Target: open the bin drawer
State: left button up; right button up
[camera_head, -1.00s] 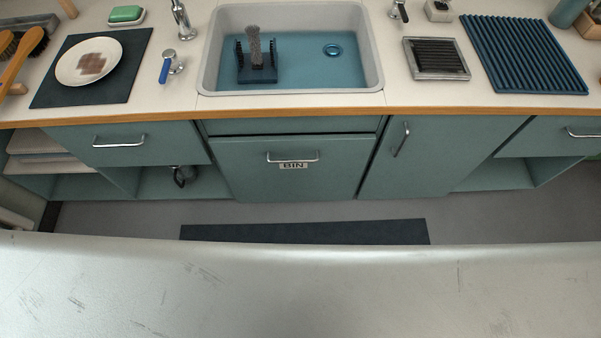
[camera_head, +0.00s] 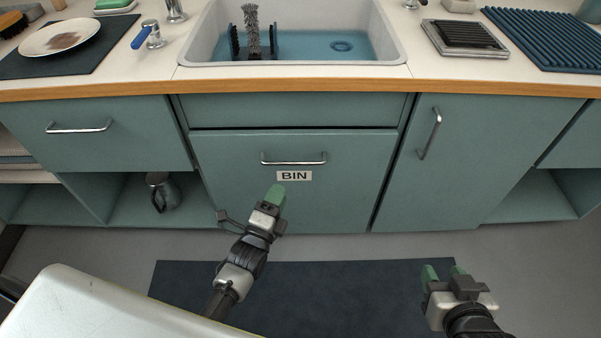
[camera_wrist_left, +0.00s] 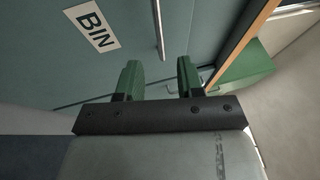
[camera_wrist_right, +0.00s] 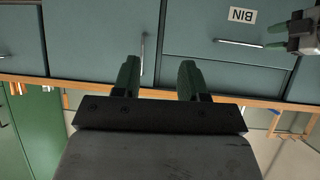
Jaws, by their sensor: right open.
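The bin drawer (camera_head: 345,190) is the teal front under the sink, shut, with a white BIN label (camera_head: 294,176) and a silver bar handle (camera_head: 293,160) above the label. The label (camera_wrist_left: 92,25) and handle (camera_wrist_left: 159,28) also show in the left wrist view. My left gripper (camera_head: 276,192) is in front of the drawer, just below the label and left of its middle. Its green fingers (camera_wrist_left: 158,78) are apart with nothing between them. My right gripper (camera_head: 444,272) is lower right, away from the drawer, open and empty; its fingers (camera_wrist_right: 158,75) are apart.
A cupboard door with an upright handle (camera_head: 429,134) is right of the bin drawer. Another drawer (camera_head: 90,140) is at left, above an open shelf with a metal jug (camera_head: 162,192). A dark mat (camera_head: 340,290) lies on the floor. The counter edge (camera_head: 480,88) runs above.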

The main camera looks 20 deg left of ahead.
aim_at(293, 162)
pick_arm(q)
jog(key=shift+b+x, duration=1.2)
jog(key=shift+x, duration=3.95)
pick_arm(e)
jog(key=w+a+r+t+y, duration=0.2)
jog(key=w+r+t, duration=0.1)
jog(key=r+t, duration=0.3)
jog(key=shift+r+t, duration=0.4)
jog(key=shift+r, duration=0.3)
pick_arm(q)
jog(key=shift+c, duration=0.4)
pick_arm(e)
jog(key=shift+w+a, duration=0.1)
pick_arm(q)
grip_shut()
